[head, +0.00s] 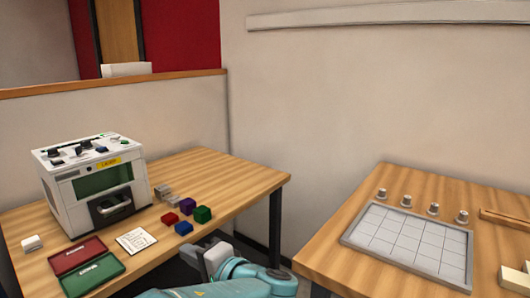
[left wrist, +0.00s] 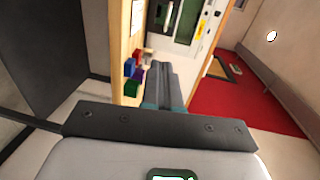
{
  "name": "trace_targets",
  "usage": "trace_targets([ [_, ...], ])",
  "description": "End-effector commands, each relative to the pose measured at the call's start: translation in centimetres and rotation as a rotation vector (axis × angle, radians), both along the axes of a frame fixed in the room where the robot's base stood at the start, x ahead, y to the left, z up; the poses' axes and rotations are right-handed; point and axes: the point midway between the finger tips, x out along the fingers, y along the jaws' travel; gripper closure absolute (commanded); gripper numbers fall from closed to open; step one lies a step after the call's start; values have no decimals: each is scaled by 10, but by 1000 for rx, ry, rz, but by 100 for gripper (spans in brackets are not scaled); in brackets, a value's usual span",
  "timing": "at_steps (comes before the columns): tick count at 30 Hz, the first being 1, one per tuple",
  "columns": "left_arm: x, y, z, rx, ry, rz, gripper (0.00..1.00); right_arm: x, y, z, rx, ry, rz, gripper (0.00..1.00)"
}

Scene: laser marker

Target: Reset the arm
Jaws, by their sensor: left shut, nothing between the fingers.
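My left arm, teal and grey, comes in at the bottom of the head view. Its left gripper (head: 214,258) is beside the front edge of the left table (head: 225,180), close to the coloured cubes. In the left wrist view the two grey fingers (left wrist: 164,84) lie together, shut with nothing between them.
The white laser marker (head: 135,182) stands on the left table. Red (head: 170,219), blue (head: 183,228), purple (head: 187,206) and green (head: 202,214) cubes lie near red (head: 78,255) and green (head: 92,275) trays. A gridded tray (head: 350,238) is on the right table. A gap separates the tables.

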Motion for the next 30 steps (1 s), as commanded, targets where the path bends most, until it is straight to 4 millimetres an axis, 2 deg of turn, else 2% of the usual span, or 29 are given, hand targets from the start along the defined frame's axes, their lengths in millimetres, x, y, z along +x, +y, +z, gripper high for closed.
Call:
trace_targets([
  [4,0,0,0,0,0,0,100,0,0,0,0,0,0,57],
  [11,2,5,-42,-47,125,-20,100,0,0,0,0,0,0,57],
  [17,-3,10,-91,-116,270,-38,100,0,0,0,0,0,0,57],
  [23,-20,15,-159,-233,464,-54,100,0,0,0,0,0,0,57],
  [25,-32,16,-191,-298,553,-57,100,0,0,0,0,0,0,57],
  [29,-73,14,-263,-491,749,-53,100,0,0,0,0,0,0,57],
  [30,-89,12,-285,-567,808,-46,100,0,0,0,0,0,0,57],
])
